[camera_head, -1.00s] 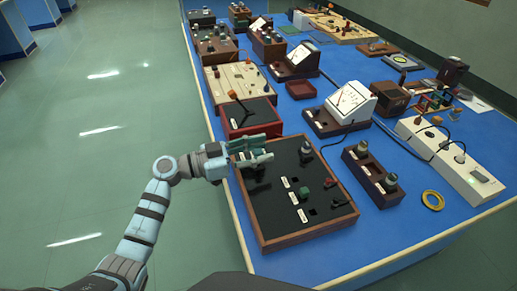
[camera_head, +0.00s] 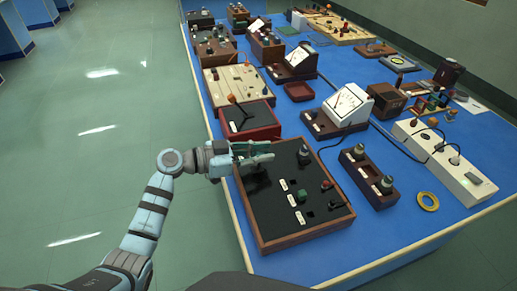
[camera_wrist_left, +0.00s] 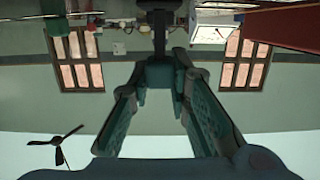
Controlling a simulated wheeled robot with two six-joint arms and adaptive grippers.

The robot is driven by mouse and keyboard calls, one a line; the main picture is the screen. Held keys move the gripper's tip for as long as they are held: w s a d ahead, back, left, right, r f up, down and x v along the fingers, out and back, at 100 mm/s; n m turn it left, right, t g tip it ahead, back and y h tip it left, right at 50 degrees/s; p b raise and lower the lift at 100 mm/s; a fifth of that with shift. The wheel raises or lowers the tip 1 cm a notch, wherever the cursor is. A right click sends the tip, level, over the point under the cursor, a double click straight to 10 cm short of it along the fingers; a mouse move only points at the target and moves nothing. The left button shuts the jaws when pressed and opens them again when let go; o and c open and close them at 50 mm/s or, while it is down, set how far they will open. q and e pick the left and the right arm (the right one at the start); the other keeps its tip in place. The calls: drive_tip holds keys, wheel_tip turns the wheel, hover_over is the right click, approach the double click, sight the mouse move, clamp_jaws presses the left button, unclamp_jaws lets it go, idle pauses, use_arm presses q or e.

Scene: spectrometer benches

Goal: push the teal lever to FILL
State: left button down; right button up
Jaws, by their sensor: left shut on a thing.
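My left gripper (camera_head: 268,152) is over the far left part of a black-topped panel with a wooden frame (camera_head: 262,238). In the left wrist view, my left gripper (camera_wrist_left: 160,85) is shut on a teal block on a dark upright stem, the teal lever (camera_wrist_left: 160,73). In the head view the fingers mostly hide the lever. The panel has white labels, a green knob (camera_head: 302,196), a red knob (camera_head: 326,185) and a grey-topped knob (camera_head: 304,154). I cannot read the labels, so the FILL mark cannot be told. My right gripper is not in view.
A wooden block with two knobs (camera_head: 367,178) and a white power strip (camera_head: 440,160) are to the right. A yellow ring (camera_head: 428,201) lies on the blue bench top.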

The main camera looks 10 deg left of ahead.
use_arm(q)
drive_tip(key=y+p, duration=0.1)
drive_tip(key=d+g+y+p, duration=0.1)
drive_tip(key=p, duration=0.1)
drive_tip(key=shift+w+d, duration=0.1)
drive_tip(key=shift+w, duration=0.25)
drive_tip(key=shift+w+d+f+g+y+p, duration=0.2)
drive_tip(key=shift+f+g+y+p, duration=0.1)
drive_tip(key=shift+g+y+p, duration=0.4)
drive_tip(key=shift+f, duration=0.1)
drive_tip(key=c, duration=1.5)
unclamp_jaws()
drive_tip(key=v, duration=1.2)
drive_tip(key=shift+s+f, duration=0.2)
